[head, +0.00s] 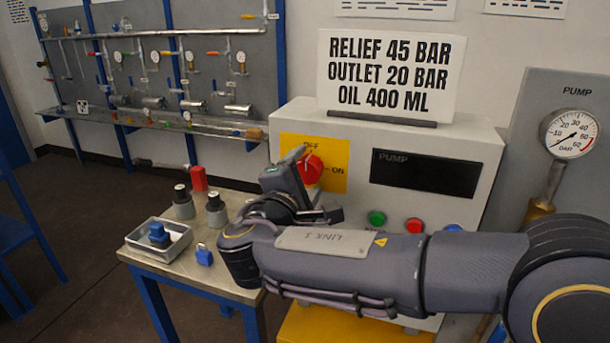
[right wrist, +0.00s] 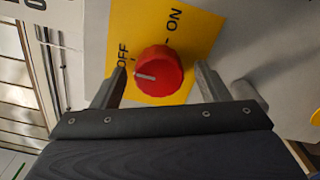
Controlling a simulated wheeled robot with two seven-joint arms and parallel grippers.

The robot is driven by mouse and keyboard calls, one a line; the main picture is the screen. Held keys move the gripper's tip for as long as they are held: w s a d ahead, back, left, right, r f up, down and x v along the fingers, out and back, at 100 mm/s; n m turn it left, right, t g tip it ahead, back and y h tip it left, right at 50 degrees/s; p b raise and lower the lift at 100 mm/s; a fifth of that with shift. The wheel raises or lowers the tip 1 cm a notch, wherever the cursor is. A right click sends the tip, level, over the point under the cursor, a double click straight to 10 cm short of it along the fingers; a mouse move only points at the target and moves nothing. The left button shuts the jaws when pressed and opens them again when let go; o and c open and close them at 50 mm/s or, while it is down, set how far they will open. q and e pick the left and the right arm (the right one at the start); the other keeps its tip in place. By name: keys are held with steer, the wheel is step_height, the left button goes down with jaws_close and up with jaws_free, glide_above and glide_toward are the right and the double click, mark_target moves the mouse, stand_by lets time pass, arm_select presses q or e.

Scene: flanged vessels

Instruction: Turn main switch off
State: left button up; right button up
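The main switch is a round red knob (head: 312,169) on a yellow plate (head: 335,177) marked OFF at the top and ON at the right. It also shows in the right wrist view (right wrist: 160,72). There its white pointer line points to the left, toward the side where OFF is printed; I cannot tell whether it lines up exactly. My right gripper (head: 303,178) is at the knob, partly covering it in the head view. In the right wrist view its fingers (right wrist: 161,80) are open on either side of the knob, with a visible gap on each side. My left gripper is not in view.
A green button (head: 376,218) and a red button (head: 414,226) sit below the dark PUMP panel (head: 424,172). A sign (head: 390,75) stands on the cabinet. A small table (head: 140,254) at left holds a tray (head: 176,252), a blue padlock (head: 204,257) and vessels.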

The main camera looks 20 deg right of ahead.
steer(key=b+v, duration=0.1)
steer(key=v, duration=0.6)
steer(key=shift+s+a, duration=0.25)
steer(key=shift+s, duration=0.1)
steer(key=shift+d, duration=0.1)
